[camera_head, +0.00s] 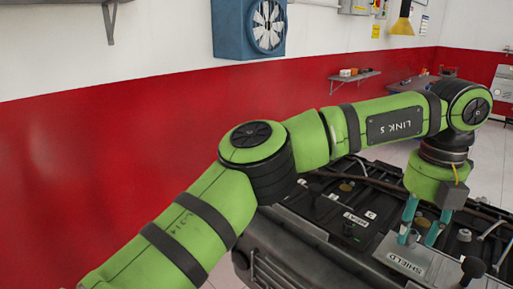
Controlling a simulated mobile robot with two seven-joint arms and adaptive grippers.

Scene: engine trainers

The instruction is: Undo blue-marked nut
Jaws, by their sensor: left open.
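A dark engine trainer (283,244) fills the lower right, partly behind my left arm. My left gripper (417,238) has teal fingers that point down over its top, close to the plate labelled SHIELD (405,263). The fingers stand apart and nothing shows between them. I cannot tell whether they touch anything. No blue-marked nut can be made out; the gripper and arm hide part of the engine top. My right gripper is not in view.
My green left arm spans the picture from lower left to upper right. A black knob (473,267) rises near the SHIELD plate. A red and white wall stands behind, with a blue fan (250,28) and a small shelf (354,77). Pale floor shows at the right.

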